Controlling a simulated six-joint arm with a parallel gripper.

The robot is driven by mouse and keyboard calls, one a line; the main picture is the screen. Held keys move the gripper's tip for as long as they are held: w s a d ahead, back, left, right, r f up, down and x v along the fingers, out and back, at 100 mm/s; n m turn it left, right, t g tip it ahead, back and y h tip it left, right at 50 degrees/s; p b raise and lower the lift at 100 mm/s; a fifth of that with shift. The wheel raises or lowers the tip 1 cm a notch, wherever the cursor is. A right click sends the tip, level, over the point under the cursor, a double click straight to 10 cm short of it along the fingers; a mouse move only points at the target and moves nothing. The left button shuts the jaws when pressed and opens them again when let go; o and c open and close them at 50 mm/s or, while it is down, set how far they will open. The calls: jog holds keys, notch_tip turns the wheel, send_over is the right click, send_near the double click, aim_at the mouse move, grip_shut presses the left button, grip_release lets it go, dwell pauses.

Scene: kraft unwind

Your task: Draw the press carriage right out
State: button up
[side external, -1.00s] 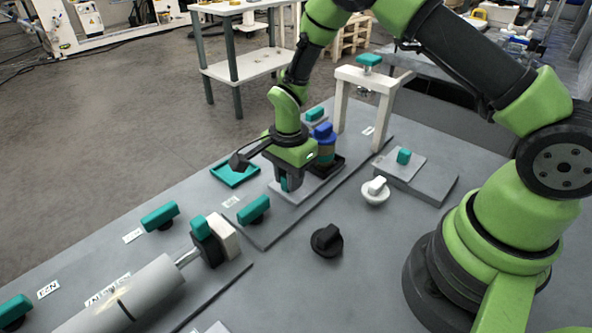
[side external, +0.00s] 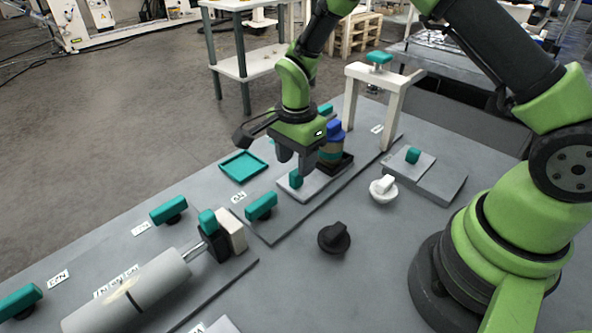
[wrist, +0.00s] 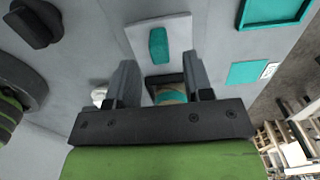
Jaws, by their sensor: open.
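The press carriage looks to be the light grey plate (side external: 318,189) with a teal upright handle (side external: 296,180) at its near end and a dark tray (side external: 346,164) at its far end. A brown jar with a blue top (side external: 333,131) stands in the tray. The white press frame (side external: 395,100) stands beyond, and the carriage lies in front of it. My gripper (side external: 295,160) is open and empty just above the handle. In the wrist view the handle (wrist: 158,45) lies ahead of the spread fingers (wrist: 160,82); the jar (wrist: 170,96) is partly hidden by my gripper.
An empty teal tray (side external: 243,166) lies left of the carriage. Teal handles (side external: 262,206) and a grey cylinder (side external: 130,290) are at front left. A white knob (side external: 383,189), a black knob (side external: 334,238) and a grey block with a teal knob (side external: 425,175) stand to the right.

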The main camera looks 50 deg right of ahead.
notch_tip(320, 180, up, 6)
jog(key=shift+r, duration=0.1)
dwell(0.4)
jog(key=s+r+n+t+y, duration=0.1)
jog(key=s+r+n+t, duration=0.5)
jog(key=r, duration=0.9)
jog(key=s+r+n+t+y, duration=0.1)
jog(key=s+r+n, duration=0.2)
jog(key=s+n, duration=0.5)
jog(key=s, duration=0.5)
jog(key=shift+s, duration=0.35)
